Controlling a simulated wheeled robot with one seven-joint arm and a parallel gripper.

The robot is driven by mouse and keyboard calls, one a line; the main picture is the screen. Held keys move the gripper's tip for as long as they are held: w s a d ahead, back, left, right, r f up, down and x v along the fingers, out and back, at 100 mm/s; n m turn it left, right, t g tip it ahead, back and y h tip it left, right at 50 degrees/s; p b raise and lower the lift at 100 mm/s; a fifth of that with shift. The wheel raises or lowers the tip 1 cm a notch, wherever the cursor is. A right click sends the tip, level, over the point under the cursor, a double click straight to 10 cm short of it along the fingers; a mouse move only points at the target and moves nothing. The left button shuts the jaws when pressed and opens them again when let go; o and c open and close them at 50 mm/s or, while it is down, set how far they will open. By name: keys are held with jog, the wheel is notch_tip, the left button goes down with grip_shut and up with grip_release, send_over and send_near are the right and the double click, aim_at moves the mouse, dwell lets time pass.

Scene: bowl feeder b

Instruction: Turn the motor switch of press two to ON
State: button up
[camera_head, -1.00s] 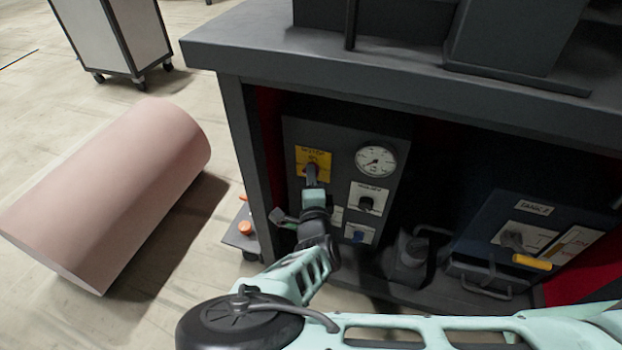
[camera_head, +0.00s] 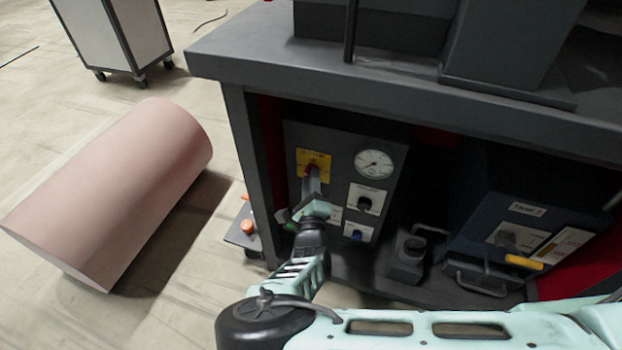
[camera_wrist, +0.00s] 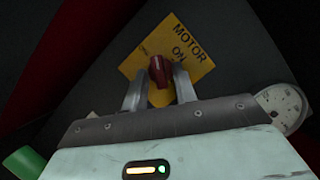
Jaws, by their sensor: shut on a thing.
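The yellow motor plate (camera_head: 314,160) is at the top left of a grey control panel (camera_head: 334,134) inside the bench. In the wrist view the plate (camera_wrist: 197,64) reads MOTOR and ON, with a smaller, unclear marking at its left. The red switch knob (camera_wrist: 159,70) sits on the plate, between my fingertips. My gripper (camera_wrist: 160,80) is shut on the knob, one finger on each side. In the head view my gripper (camera_head: 312,182) reaches the plate's lower part and hides most of the knob. The knob's exact setting is hard to read.
A round gauge (camera_head: 374,164), a black knob (camera_head: 365,204) and a blue knob (camera_head: 356,235) are close on the right. A dark unit with a yellow handle (camera_head: 523,262) stands further right. The bench top (camera_head: 420,95) overhangs the panel. A pink roll (camera_head: 115,190) lies on the floor.

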jog(key=m+h+b, duration=0.1)
jog(key=m+h, duration=0.1)
jog(key=m, duration=0.3)
jog(key=m+h+b, duration=0.1)
jog(key=m+h, duration=0.2)
jog(key=m, duration=0.2)
jog(key=m+t+h+b, duration=0.1)
jog(key=m+h, duration=0.1)
jog(key=m, duration=0.3)
jog(key=shift+w+a+f+m, duration=0.15)
jog(key=shift+w+a+m, duration=0.15)
jog(key=shift+a, duration=0.1)
jog(key=shift+m+h, duration=0.3)
jog(key=shift+h, duration=0.1)
jog(key=o, duration=0.6)
jog(key=shift+o, duration=0.2)
jog(key=p+v, duration=0.1)
jog(key=v, duration=1.6)
jog(key=shift+s, duration=0.25)
